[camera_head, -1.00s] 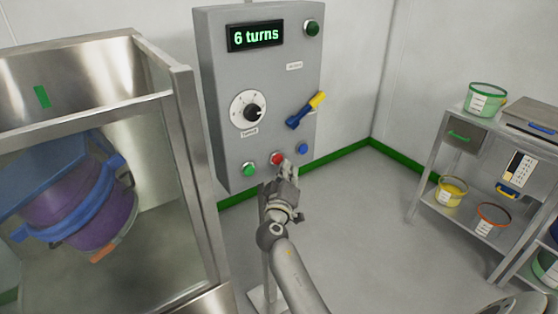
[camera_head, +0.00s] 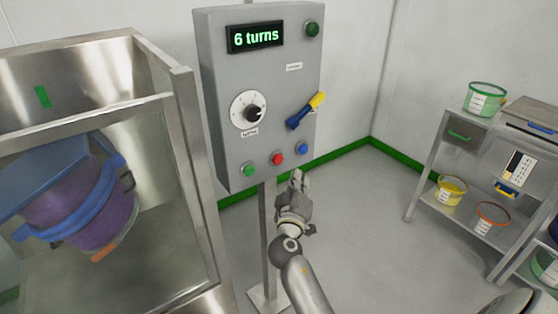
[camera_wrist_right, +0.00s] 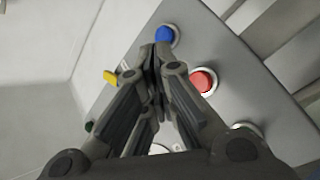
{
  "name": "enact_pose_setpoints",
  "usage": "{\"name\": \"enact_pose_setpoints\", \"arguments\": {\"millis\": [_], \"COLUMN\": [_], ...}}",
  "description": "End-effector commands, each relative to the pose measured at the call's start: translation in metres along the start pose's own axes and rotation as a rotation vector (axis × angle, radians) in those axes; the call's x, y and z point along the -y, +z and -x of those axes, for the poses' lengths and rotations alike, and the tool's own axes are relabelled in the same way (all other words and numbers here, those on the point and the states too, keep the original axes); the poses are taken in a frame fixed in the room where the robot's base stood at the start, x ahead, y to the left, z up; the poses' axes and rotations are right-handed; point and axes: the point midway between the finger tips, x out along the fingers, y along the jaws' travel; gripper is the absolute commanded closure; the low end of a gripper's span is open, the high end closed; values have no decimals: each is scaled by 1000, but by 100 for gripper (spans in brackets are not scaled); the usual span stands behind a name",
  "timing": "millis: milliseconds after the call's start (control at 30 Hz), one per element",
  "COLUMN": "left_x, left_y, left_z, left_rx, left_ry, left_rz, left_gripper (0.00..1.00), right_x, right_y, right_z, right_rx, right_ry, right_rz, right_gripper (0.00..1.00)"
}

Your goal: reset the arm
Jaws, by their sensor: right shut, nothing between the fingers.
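My right gripper (camera_head: 297,180) is shut and empty. It is below the grey control panel (camera_head: 225,120), apart from it, with its fingers pointing up toward the buttons. The red button (camera_head: 277,159) and the blue button (camera_head: 302,148) are just above the fingertips in the head view. In the right wrist view the closed fingers (camera_wrist_right: 155,60) are in front of the panel, with the blue button (camera_wrist_right: 165,36) and the red button (camera_wrist_right: 203,81) beyond them. My left gripper is not in view.
The panel display (camera_head: 256,37) reads "6 turns". It carries a dial (camera_head: 248,109), a blue-and-yellow lever (camera_head: 305,111) and a green button (camera_head: 249,170). A steel-framed enclosure (camera_head: 188,150) with a purple drum stands left. A shelf (camera_head: 470,212) with buckets is at right. Floor between is clear.

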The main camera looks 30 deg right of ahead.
Motion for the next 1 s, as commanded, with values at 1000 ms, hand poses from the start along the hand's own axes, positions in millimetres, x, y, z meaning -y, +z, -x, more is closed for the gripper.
{"name": "enact_pose_setpoints", "arguments": {"millis": [1000], "left_x": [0], "left_y": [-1], "left_z": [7], "left_rx": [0], "left_ry": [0], "left_rz": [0], "left_gripper": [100], "right_x": [180], "right_y": [113], "right_z": [70], "right_rx": [128], "right_ry": [-484], "right_rz": [59], "right_gripper": [100]}}
